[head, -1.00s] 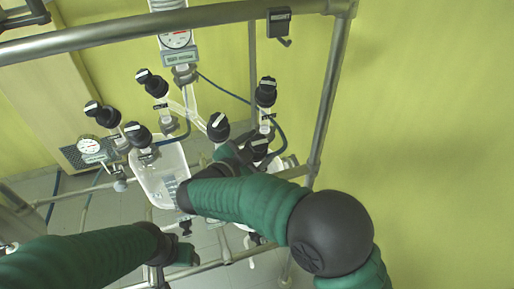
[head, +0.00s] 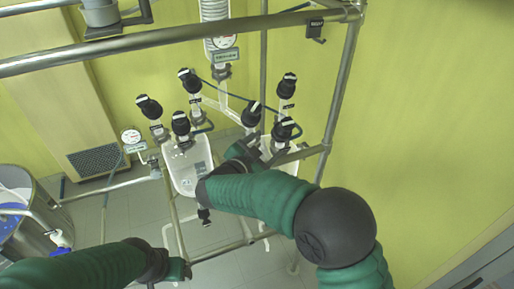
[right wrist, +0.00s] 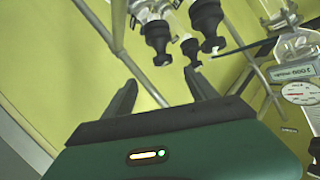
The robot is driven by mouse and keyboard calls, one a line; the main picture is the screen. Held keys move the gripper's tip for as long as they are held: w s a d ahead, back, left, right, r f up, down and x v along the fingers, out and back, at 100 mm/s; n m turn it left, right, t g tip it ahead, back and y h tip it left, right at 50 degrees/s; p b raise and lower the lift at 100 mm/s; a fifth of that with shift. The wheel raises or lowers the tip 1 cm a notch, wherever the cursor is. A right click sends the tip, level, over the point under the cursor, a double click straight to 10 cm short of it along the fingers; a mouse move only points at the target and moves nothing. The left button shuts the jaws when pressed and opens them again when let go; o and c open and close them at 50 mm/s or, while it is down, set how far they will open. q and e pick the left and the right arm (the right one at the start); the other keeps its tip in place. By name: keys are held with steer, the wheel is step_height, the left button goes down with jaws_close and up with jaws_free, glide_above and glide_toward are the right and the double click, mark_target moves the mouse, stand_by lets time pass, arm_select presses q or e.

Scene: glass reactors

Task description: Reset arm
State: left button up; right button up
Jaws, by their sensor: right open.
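My right arm with its green sleeve enters the head view from the lower right. Its gripper (head: 240,155) is by the lower black-capped valves of the glass reactor rig, with its fingers mostly hidden by the wrist. In the right wrist view the right gripper (right wrist: 162,88) is open, with nothing between its two dark fingers. Black valve knobs (right wrist: 158,38) show beyond the fingertips. My left gripper (head: 180,268) is low in the head view, near the rig's lower rail. Its finger opening is too small and dark to read.
A metal pipe frame (head: 180,35) surrounds the rig. Two pale glass vessels (head: 188,167) hang under the valves, and a round gauge (head: 131,136) is at left. A steel drum (head: 40,245) stands at far left. The yellow wall (head: 440,110) at right is clear.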

step_height(320, 180, down, 14)
steer(key=f+n+y+b, duration=0.1)
steer(key=n+y+b, duration=0.7)
steer(key=b, duration=0.4)
arm_select(q)
steer(key=s+b+x, duration=0.2)
steer(key=b+x, duration=0.2)
steer(key=x, duration=0.6)
steer(key=s+f+b+x, duration=0.1)
steer(key=b+x, duration=0.4)
steer(key=x, duration=0.5)
steer(key=shift+s+a+f, duration=0.2)
steer(key=shift+s+f, duration=0.05)
steer(key=shift+s, duration=0.25)
arm_select(e)
steer(key=s+d+f+n+g, duration=0.2)
steer(key=s+d+f+g, duration=0.3)
steer(key=s+f, duration=0.6)
steer(key=s+d+f+n+g, duration=0.2)
steer(key=s+d+f+g, duration=0.3)
steer(key=s, duration=1.2)
steer(key=shift+s+d+f, duration=0.2)
steer(key=shift+d+f, duration=1.4)
steer(key=shift+f, duration=1.4)
